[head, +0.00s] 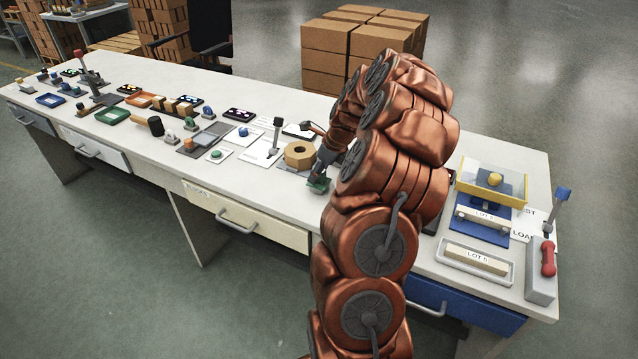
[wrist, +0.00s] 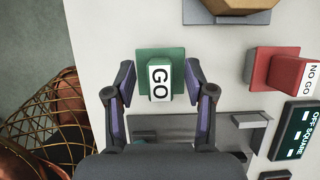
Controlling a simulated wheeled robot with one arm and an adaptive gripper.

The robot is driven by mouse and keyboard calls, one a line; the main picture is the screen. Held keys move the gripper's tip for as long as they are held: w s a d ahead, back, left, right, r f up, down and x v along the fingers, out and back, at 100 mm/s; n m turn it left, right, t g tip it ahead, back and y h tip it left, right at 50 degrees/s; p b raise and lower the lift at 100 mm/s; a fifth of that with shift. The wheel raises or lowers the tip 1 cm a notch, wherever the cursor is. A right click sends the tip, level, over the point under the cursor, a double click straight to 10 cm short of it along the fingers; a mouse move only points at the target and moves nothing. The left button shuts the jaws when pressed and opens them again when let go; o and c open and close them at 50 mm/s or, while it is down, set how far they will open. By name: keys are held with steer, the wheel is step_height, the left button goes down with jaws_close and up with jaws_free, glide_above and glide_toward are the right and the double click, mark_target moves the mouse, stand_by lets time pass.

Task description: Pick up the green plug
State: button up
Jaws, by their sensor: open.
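The green plug (wrist: 145,62) is a green block with a white face lettered GO, seen in the wrist view on the white bench top. In the head view it shows as a small green piece (head: 318,186) near the bench's front edge, partly covered by my gripper. My gripper (wrist: 160,78) is open, its two fingers on either side of the plug with gaps showing on both sides. In the head view my gripper (head: 324,168) is just above the plug. Whether the fingers are down at the plug's height is hard to tell.
A red block (wrist: 268,70) lettered NO GO stands to the right. A grey tray (wrist: 232,128) lies close below the plug, and a dark panel (wrist: 297,130) reads OFF SQUARE. A tan hexagonal nut (head: 299,154) sits behind. The bench top (wrist: 100,60) left of the plug is bare.

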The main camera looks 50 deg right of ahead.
jaws_close()
stand_by(0.3)
